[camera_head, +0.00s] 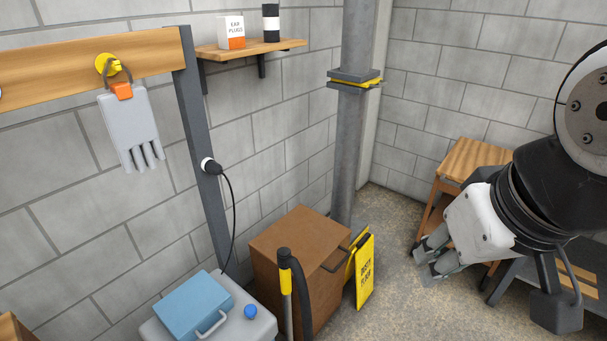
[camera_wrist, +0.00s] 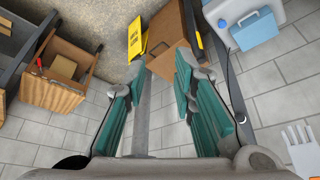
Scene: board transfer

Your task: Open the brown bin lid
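The brown bin (camera_head: 300,262) stands on the floor against the wall in the head view, with its lid (camera_head: 300,238) shut and a dark handle (camera_head: 336,258) at its right side. In the wrist view the brown bin (camera_wrist: 172,40) shows at the top, past my fingers, partly covered by the right finger. My gripper (camera_head: 428,260) is at the right of the head view, well apart from the bin. In the wrist view its two fingers (camera_wrist: 155,75) are spread wide with nothing between them.
A yellow sign (camera_head: 364,272) stands at the bin's right side. A black-topped pole (camera_head: 284,270) stands before the bin. A grey case (camera_head: 258,325) with a blue box (camera_head: 195,303) is at left. A grey column (camera_head: 350,150) rises behind. A wooden stool (camera_head: 468,160) stands right. Floor between is clear.

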